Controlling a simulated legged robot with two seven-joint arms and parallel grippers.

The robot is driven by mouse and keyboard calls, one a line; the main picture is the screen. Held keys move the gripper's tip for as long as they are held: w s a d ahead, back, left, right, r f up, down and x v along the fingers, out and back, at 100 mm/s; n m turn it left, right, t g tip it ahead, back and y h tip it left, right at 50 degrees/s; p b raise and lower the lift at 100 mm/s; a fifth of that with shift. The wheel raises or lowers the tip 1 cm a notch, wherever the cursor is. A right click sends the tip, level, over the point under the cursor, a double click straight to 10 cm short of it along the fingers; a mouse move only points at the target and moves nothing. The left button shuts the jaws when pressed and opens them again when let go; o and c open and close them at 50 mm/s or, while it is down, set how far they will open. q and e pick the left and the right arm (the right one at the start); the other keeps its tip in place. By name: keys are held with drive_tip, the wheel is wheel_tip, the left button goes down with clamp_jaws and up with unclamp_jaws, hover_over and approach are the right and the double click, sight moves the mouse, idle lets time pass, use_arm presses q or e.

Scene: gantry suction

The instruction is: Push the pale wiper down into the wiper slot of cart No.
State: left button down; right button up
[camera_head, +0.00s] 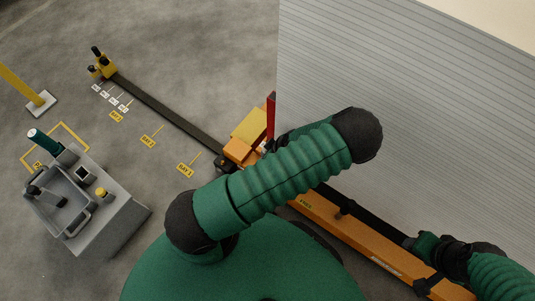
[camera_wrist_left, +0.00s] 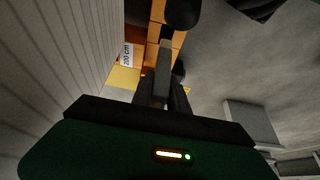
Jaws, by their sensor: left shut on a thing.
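My left gripper (camera_wrist_left: 162,100) is shut on a narrow grey bar (camera_wrist_left: 162,65) in the left wrist view, above orange and yellow parts. I cannot tell whether this bar is the pale wiper. In the head view, my green left arm hides most of this gripper, beside the yellow and orange carriage.
The orange beam (camera_head: 350,225) runs toward the lower right, a dark rail (camera_head: 160,108) toward the upper left. A red post (camera_head: 270,115) stands by the carriage's yellow box (camera_head: 248,126). A ribbed grey wall (camera_head: 410,80) fills the right.

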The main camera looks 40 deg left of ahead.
use_arm(q)
wheel_tip(320, 180, down, 3)
drive_tip(key=shift+r+b, duration=0.1)
drive_tip(key=shift+b, duration=0.5)
drive_tip(key=shift+a+f, duration=0.1)
drive_tip(key=shift+f, duration=0.25)
wheel_tip(320, 180, down, 8)
drive_tip(key=b, duration=0.5)
drive_tip(key=shift+r, duration=0.25)
drive_tip(key=c, duration=1.2)
unclamp_jaws()
drive_tip(key=shift+r, duration=0.1)
